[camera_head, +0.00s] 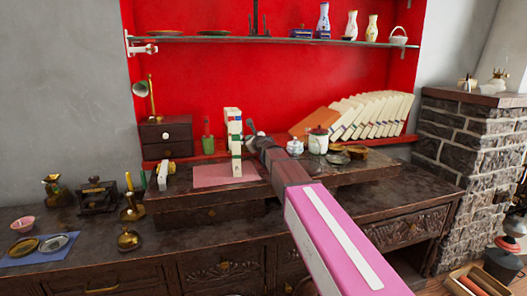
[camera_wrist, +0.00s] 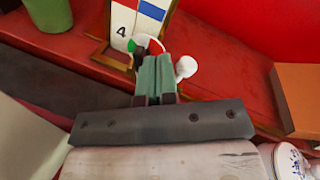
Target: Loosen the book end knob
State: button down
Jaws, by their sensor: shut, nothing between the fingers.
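My gripper (camera_wrist: 157,78) is shut, its two green finger pads pressed together with nothing between them. In the wrist view a round white knob (camera_wrist: 186,67) is just right of the fingertips, beside them and not between them; I cannot tell if they touch. White books with coloured labels, one marked 4 (camera_wrist: 122,22), stand in a brown wooden frame (camera_wrist: 103,52) beyond the fingers, probably the book end. In the head view my gripper (camera_head: 254,140) is right beside the upright white book stack (camera_head: 235,150).
The stack stands on a pink mat (camera_head: 205,177) on a raised dark wooden top. Lidded white jars (camera_head: 318,141) and a leaning row of cream books (camera_head: 372,115) are to the right. A small drawer box (camera_head: 165,137) is at left. A shelf (camera_head: 220,39) runs above.

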jog(key=shift+a+r, duration=0.15)
jog(key=shift+r, duration=0.1)
jog(key=shift+r, duration=0.1)
dwell(0.5)
jog(key=shift+d+r, duration=0.15)
jog(key=shift+d, duration=0.15)
jog(key=shift+s+d, duration=0.3)
jog(key=shift+s, duration=0.65)
jog(key=shift+s+d, duration=0.25)
jog(key=shift+s, duration=0.75)
jog(key=shift+s+d, duration=0.3)
jog(key=shift+s, duration=0.65)
jog(key=shift+s+d+f, duration=0.3)
jog(key=shift+d+f, duration=0.1)
jog(key=shift+d, duration=0.1)
jog(key=shift+w+a, duration=0.3)
jog(key=shift+w, duration=0.85)
jog(key=shift+w+a, duration=0.35)
jog(key=shift+w, duration=0.75)
jog(key=shift+w+a, duration=0.3)
jog(key=shift+w, duration=0.85)
